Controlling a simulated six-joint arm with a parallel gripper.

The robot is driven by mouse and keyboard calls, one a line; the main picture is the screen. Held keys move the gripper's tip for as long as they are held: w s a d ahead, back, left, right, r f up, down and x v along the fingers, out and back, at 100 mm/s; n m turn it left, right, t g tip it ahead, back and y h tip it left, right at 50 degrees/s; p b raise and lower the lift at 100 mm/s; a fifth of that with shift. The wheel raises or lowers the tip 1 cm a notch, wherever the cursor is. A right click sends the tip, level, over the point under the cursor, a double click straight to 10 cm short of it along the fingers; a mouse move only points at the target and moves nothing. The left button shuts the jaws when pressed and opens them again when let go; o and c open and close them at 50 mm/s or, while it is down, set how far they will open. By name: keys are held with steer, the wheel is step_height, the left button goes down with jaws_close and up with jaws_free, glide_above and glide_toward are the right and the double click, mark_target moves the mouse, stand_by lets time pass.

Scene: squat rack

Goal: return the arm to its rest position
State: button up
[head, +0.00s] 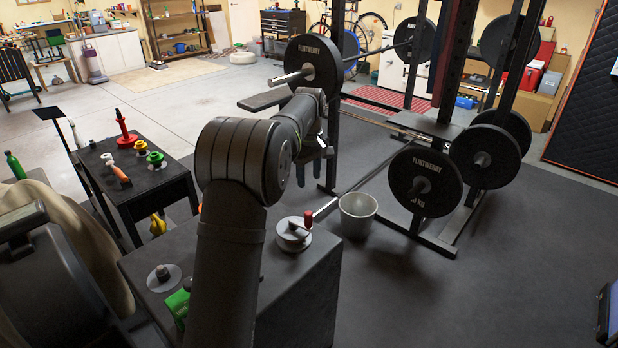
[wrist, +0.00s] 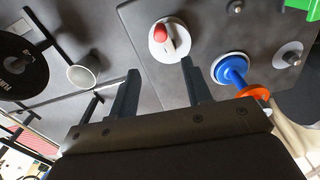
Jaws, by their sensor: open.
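My gripper (head: 316,168) hangs pointing down from the raised, bent arm, above and behind the dark table in the head view. In the wrist view my gripper (wrist: 160,70) has its two dark fingers apart, with nothing between them. The round silver device with a red knob (wrist: 168,36) lies below, beyond the fingertips in the wrist view. It also stands on the table's right rear part in the head view (head: 293,236). The arm hides part of the tabletop in the head view.
The near table (head: 300,290) also bears a green object (head: 178,304) and, in the wrist view, a blue piece with an orange ring (wrist: 232,70). A grey bucket (head: 358,213) and the squat rack (head: 440,235) stand to the right. A side table (head: 160,190) stands left.

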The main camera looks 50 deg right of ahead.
steer(key=shift+f, duration=0.1)
step_height(320, 180, down, 10)
stand_by(0.6)
